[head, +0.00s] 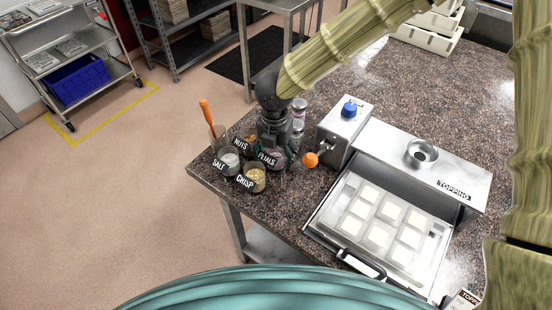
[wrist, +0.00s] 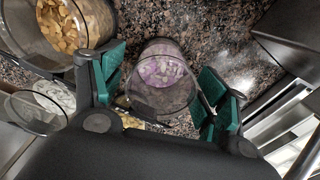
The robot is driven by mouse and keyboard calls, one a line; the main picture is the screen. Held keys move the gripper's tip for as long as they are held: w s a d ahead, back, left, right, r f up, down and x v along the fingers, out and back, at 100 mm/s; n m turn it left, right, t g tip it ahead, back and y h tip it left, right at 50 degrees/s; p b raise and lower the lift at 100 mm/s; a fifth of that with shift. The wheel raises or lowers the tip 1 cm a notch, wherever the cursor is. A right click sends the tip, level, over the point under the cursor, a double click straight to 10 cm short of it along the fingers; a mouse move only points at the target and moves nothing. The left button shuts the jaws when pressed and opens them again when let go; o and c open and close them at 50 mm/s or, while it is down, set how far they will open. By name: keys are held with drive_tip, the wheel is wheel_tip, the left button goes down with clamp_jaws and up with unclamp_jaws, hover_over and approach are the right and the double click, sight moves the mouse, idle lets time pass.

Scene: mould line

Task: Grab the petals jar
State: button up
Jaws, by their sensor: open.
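The petals jar (head: 269,159) is a clear jar with pinkish contents and a dark PETALS label, near the table's left corner. In the wrist view the petals jar (wrist: 162,72) shows from above, with pale lilac petals inside. My gripper (head: 277,146) points down over it. In the wrist view my gripper (wrist: 161,88) is open, with one green-padded finger on each side of the jar. I cannot tell whether either pad touches the glass. The gripper hides part of the jar in the head view.
Jars labelled NUTS (head: 247,141), SALT (head: 231,163) and CRISP (head: 254,180) stand close on the left. An orange handle (head: 207,113) sticks up behind SALT. A metal box with a blue knob (head: 348,109) and a TOPPING unit (head: 470,188) stand to the right.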

drive_tip(key=c, duration=1.1)
drive_tip(key=shift+r, duration=0.15)
drive_tip(key=shift+c, duration=0.2)
